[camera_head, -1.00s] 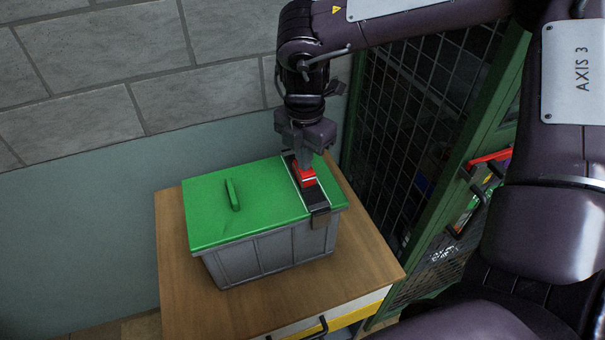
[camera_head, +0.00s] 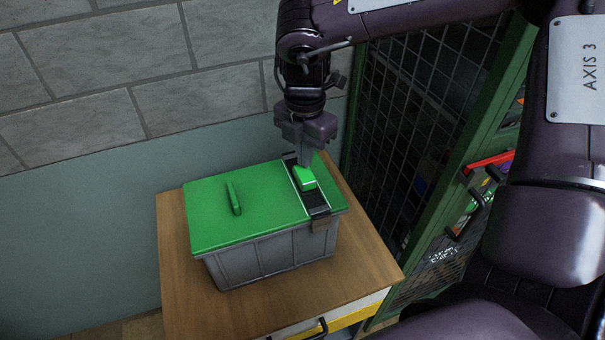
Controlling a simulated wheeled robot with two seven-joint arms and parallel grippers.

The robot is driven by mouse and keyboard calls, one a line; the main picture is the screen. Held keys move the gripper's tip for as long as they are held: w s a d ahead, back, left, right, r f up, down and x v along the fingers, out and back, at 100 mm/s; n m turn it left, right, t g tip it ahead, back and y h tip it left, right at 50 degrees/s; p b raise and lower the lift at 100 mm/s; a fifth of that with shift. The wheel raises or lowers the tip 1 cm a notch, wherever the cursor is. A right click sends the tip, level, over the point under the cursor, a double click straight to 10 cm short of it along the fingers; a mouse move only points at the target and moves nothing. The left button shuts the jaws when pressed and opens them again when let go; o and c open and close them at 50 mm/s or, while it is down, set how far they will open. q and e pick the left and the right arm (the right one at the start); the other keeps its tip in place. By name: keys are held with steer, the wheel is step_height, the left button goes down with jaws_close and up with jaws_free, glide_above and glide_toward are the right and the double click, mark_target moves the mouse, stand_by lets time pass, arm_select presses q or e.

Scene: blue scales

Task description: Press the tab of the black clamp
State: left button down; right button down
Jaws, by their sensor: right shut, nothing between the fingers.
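The black clamp (camera_head: 318,203) lies as a strap across the right part of the green lid of a grey box. Its tab (camera_head: 305,178) shows green, in the middle of the strap. The green lid (camera_head: 265,206) is on the grey box (camera_head: 270,260). My right gripper (camera_head: 306,160) is shut and empty, pointing down, with its fingertips at the far edge of the tab. Whether they touch the tab cannot be told. My left gripper is not in view.
The box stands on a wooden-topped cabinet (camera_head: 185,285) with free room at its front. A green mesh cage (camera_head: 420,140) with a red handle (camera_head: 490,162) stands close on the right. A block wall (camera_head: 90,110) is behind.

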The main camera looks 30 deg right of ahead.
mark_target(304, 173)
step_height(304, 173, up, 6)
steer(key=p, duration=0.3)
steer(key=shift+r, duration=0.25)
